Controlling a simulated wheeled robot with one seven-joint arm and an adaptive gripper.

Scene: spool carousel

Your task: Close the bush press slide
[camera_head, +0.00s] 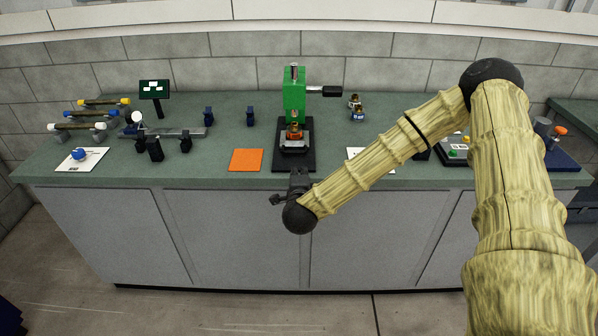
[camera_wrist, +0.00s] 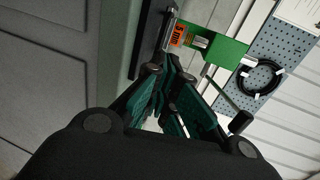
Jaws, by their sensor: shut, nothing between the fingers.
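The bush press (camera_head: 294,95) is a green upright frame with a black side lever, standing on a black base near the bench's front edge. Its slide (camera_head: 294,148) is a dark and silver block at the foot of the press, with orange and brass parts just above it. My gripper (camera_head: 298,178) is shut and empty in front of the press base, by the bench's front edge. In the wrist view the green press (camera_wrist: 228,50) and an orange-labelled part (camera_wrist: 178,36) lie beyond my fingers (camera_wrist: 168,72). Whether the fingers touch the slide is unclear.
An orange mat (camera_head: 246,160) lies left of the press. A white card (camera_head: 357,156) lies right of it, partly behind my arm. Small dark blocks, rods and a screen (camera_head: 154,89) stand at the left. Floor in front is clear.

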